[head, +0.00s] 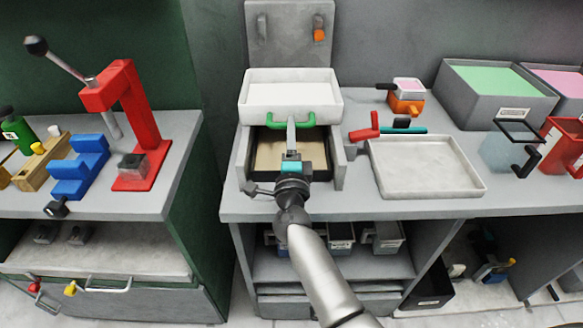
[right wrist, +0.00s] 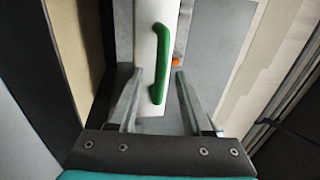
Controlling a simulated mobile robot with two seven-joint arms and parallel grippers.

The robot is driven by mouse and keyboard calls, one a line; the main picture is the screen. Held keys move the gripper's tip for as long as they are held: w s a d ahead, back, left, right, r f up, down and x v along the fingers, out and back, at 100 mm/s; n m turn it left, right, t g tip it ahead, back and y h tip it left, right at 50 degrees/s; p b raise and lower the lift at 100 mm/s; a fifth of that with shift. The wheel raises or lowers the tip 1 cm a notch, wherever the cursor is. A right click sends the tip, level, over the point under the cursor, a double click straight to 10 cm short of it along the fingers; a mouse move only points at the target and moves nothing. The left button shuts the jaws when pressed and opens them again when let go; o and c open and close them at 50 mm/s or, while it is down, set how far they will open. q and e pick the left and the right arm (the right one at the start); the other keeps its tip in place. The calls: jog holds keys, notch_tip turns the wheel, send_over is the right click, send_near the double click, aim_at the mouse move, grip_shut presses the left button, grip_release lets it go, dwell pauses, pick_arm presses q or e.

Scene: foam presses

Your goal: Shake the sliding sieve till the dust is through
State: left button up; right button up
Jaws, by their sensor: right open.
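The sliding sieve (head: 290,88) is a white shallow tray with a pale fill, on top of a grey open-fronted stand (head: 242,160). A green handle (head: 272,121) is on its front wall; it also shows in the right wrist view (right wrist: 160,65). Below the sieve the stand holds a tan surface (head: 268,155). My right gripper (head: 291,124) is at the handle, fingers pointing at it. In the right wrist view the fingers (right wrist: 155,88) are apart, with the handle's near end between them; contact cannot be told. My left gripper is out of view.
An empty white tray (head: 425,168) lies right of the stand. Grey bins (head: 480,100) stand at the right. A red press (head: 130,120) stands on the left bench, across a gap.

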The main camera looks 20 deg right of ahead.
jog(key=v, duration=1.2)
jog(key=shift+p, duration=0.3)
dwell(0.3)
